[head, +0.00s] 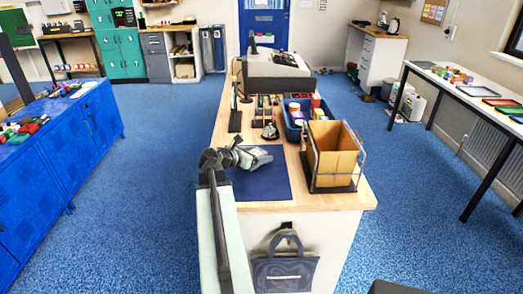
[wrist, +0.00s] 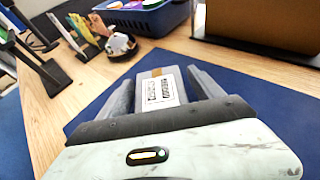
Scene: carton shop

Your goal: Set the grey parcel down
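The grey parcel (wrist: 160,88) has a white printed label and a strip of brown tape. It sits between the two fingers of my gripper (wrist: 161,85), which appear to press on both its sides. In the head view my gripper (head: 252,157) is over the dark blue mat (head: 262,186) on the wooden counter, and the parcel is hard to tell apart from the fingers there. The mat also shows in the wrist view (wrist: 262,85), around and beyond the fingers. I cannot tell whether the parcel's underside touches the mat.
An open brown carton (head: 332,150) in a metal frame stands right of the mat. A blue bin (head: 293,134) of coloured items is behind it. A dark stand (head: 235,121) and a small round item (head: 270,131) stand behind the mat. The mat's front part is clear.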

